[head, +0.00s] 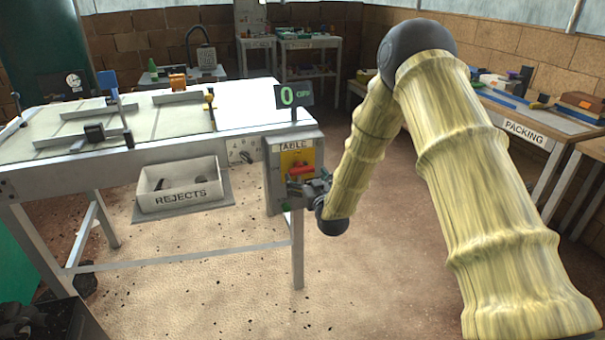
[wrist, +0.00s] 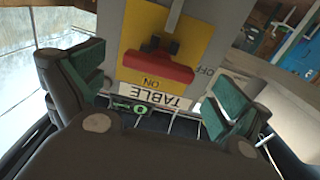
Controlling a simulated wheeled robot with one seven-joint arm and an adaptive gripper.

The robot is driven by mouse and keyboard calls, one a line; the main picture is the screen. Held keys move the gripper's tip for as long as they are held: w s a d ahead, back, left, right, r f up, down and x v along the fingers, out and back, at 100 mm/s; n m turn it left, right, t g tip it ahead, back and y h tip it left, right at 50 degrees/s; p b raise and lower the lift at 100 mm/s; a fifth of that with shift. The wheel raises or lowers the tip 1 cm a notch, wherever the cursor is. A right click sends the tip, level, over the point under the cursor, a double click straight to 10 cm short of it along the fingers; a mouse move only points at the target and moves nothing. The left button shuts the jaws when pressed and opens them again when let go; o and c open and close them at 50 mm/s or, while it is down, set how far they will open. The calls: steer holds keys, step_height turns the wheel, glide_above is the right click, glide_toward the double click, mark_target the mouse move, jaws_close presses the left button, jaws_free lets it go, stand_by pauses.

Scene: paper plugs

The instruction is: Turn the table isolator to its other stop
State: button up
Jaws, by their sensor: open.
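The table isolator has a red handle (head: 301,170) on a yellow plate (head: 306,157), fixed to a grey box at the table's right corner. In the wrist view the red handle (wrist: 155,67) lies crosswise, one end toward the OFF mark; ON and a TABLE label (wrist: 165,98) appear upside down. My gripper (head: 306,187) is in front of the isolator. In the wrist view my gripper (wrist: 155,88) is open, its green-padded fingers either side of the handle, with no contact visible.
A REJECTS bin (head: 181,187) hangs on the table front, left of the isolator box. The white table (head: 245,92) carries rails and small blocks. A PACKING bench (head: 540,125) stands at the right. Open floor lies below and right of the isolator.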

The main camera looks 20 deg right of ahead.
steer(key=s, duration=0.7)
steer(key=shift+s+d, duration=0.15)
steer(key=shift+s, duration=0.2)
steer(key=s+a+f+g+p, duration=0.25)
steer(key=s+f+g, duration=0.25)
steer(key=s+f, duration=0.6)
steer(key=s+a+f+g+p, duration=0.1)
steer(key=s+f+g+p, duration=0.35)
steer(key=s+f, duration=0.7)
steer(key=s+a+f+m+g+p, duration=0.1)
steer(key=s+g+p, duration=0.2)
steer(key=s, duration=2.7)
steer(key=g, duration=0.5)
steer(key=shift+s+f, duration=0.15)
steer(key=shift+f, duration=0.05)
